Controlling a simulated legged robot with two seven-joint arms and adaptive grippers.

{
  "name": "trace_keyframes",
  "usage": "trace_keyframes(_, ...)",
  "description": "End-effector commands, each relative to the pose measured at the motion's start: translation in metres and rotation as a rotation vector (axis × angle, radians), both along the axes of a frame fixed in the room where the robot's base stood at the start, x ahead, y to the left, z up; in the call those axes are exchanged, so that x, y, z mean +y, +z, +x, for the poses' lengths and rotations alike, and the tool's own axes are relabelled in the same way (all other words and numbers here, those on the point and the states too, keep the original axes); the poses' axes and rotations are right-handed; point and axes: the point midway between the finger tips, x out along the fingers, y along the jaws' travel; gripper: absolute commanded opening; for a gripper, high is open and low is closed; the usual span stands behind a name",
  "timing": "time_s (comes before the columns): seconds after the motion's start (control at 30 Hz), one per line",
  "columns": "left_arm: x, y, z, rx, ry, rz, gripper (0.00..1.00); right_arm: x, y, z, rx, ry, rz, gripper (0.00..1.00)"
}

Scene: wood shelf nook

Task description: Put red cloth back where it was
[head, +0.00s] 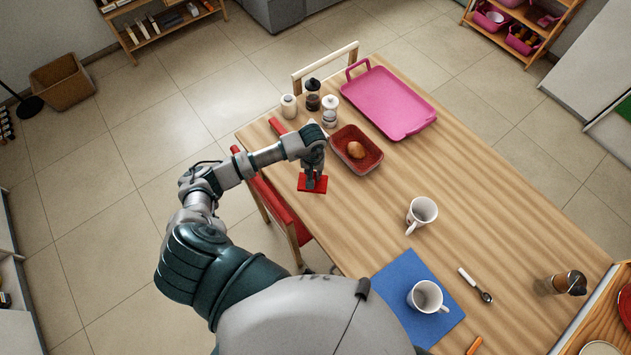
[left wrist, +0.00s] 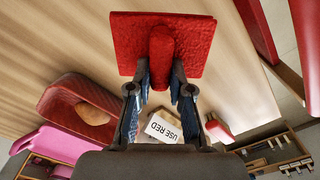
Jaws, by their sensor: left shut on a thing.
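The red cloth (head: 313,184) is a flat red square with a raised middle, at or just above the wooden table's left edge. My left gripper (head: 315,175) points down over it. In the left wrist view the fingers of my left gripper (left wrist: 162,78) are shut on the raised middle of the red cloth (left wrist: 195,35). I cannot tell whether the cloth touches the table. A white card reading "USE RED" (left wrist: 163,128) shows beyond the fingers. My right gripper is not in view.
A red basket (head: 348,159) with a brown roundish item stands close by. Behind are a pink tray (head: 388,100), jars (head: 313,95) and a red object (head: 278,126). A mug (head: 422,212) and a blue mat (head: 393,284) lie nearer. A red chair (head: 278,206) is at the edge.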

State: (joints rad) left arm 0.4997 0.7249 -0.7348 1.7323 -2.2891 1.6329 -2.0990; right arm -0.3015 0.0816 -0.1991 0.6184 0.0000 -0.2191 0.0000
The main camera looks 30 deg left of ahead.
Motion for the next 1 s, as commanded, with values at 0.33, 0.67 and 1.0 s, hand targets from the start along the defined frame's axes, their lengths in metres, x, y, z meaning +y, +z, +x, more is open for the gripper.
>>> trace_keyframes(0.33, -0.006, -0.047, 0.002, 0.005, 0.0, 0.003, 0.0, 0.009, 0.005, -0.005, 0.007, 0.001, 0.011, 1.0)
trace_keyframes(0.67, -0.004, -0.065, 0.002, 0.0, -0.002, 0.003, 0.0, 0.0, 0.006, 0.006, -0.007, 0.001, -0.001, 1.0)
trace_keyframes(1.0, -0.003, -0.067, 0.002, 0.0, -0.002, 0.003, 0.45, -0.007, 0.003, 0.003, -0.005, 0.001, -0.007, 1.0)
